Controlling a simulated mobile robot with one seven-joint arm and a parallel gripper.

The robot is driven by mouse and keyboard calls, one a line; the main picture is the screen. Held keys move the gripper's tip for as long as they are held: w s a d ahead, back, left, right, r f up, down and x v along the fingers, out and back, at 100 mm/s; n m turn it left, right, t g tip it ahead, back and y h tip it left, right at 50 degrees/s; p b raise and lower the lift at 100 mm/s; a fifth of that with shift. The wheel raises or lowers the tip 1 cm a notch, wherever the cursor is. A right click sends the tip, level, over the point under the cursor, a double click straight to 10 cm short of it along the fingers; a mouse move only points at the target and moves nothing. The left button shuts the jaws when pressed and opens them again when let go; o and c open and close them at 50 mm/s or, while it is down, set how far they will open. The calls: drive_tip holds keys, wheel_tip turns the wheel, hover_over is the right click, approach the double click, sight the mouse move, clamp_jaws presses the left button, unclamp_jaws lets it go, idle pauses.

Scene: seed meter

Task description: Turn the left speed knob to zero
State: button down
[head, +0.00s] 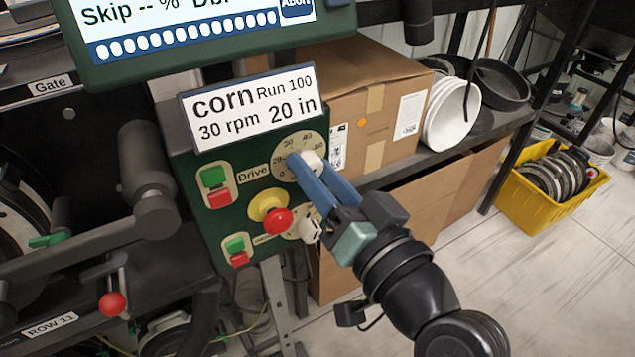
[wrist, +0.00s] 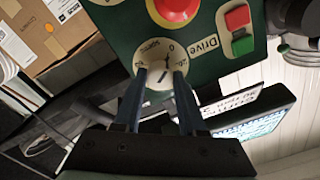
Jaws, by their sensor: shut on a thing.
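The green control panel (head: 240,187) carries a round Drive dial (head: 284,152) with numbers around a pale knob (head: 313,160). My gripper (head: 309,165) reaches in from the lower right, with its two blue fingers shut on this knob. In the wrist view the fingers (wrist: 161,76) straddle the middle of the same dial (wrist: 157,51), next to the Drive label. They hide part of the scale, so I cannot tell the exact setting. A second pale knob (head: 309,231) sits lower on the panel, partly behind my gripper.
A yellow and red stop button (head: 276,218) sits just left of the fingers. Green and red button pairs (head: 215,186) line the panel's left side. A display reading corn (head: 250,105) stands above. Cardboard boxes (head: 365,105) and a yellow crate (head: 533,205) are to the right.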

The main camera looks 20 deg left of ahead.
drive_tip(key=shift+n, duration=0.4)
drive_tip(key=shift+c, duration=2.4)
unclamp_jaws()
drive_tip(key=b+v, duration=0.1)
drive_tip(key=v, duration=1.2)
drive_tip(key=shift+w, duration=0.15)
